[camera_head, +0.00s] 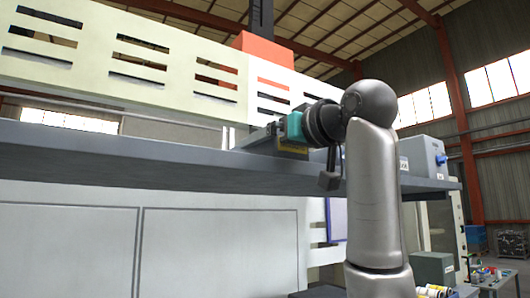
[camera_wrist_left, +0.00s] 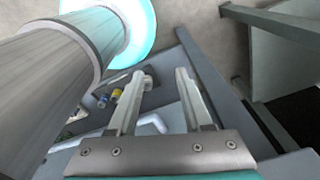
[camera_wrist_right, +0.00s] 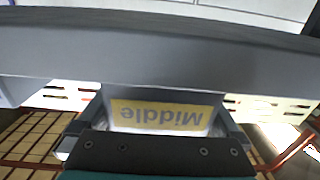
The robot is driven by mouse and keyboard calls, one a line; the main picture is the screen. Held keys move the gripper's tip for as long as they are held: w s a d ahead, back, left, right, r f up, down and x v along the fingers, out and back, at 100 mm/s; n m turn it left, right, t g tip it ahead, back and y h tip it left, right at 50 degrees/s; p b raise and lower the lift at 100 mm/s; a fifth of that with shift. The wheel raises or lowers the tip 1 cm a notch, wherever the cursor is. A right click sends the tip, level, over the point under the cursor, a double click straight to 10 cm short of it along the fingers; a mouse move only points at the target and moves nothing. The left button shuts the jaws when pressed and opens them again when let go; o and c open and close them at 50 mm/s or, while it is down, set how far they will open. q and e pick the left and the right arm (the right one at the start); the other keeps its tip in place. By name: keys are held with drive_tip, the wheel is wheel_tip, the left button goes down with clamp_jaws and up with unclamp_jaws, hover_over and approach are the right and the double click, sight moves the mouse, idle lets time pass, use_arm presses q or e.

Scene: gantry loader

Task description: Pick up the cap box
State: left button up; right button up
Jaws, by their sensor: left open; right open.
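I cannot tell for certain which thing is the cap box. In the right wrist view, a grey block with a yellow label reading "Middle" (camera_wrist_right: 158,115), upside down, shows between the fingers of my right gripper (camera_wrist_right: 155,128). These fingers are open, and contact with the block cannot be made out. In the head view my right gripper (camera_head: 258,138) reaches left at the long grey shelf. A grey-blue box (camera_head: 424,156) with a small label stands on the shelf to the right. My left gripper (camera_wrist_left: 162,88) is open and empty, and is outside the head view.
The grey shelf (camera_head: 120,160) crosses the head view, with pale panels (camera_head: 70,250) below. A slotted beam (camera_head: 130,60) runs above. A dark box (camera_head: 432,268) and small bottles (camera_head: 435,290) stand low at right. Yellow and blue small items (camera_wrist_left: 116,94) lie below my left gripper.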

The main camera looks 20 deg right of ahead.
drive_tip(key=c, duration=1.2)
drive_tip(key=shift+c, duration=0.3)
drive_tip(key=shift+r, duration=0.15)
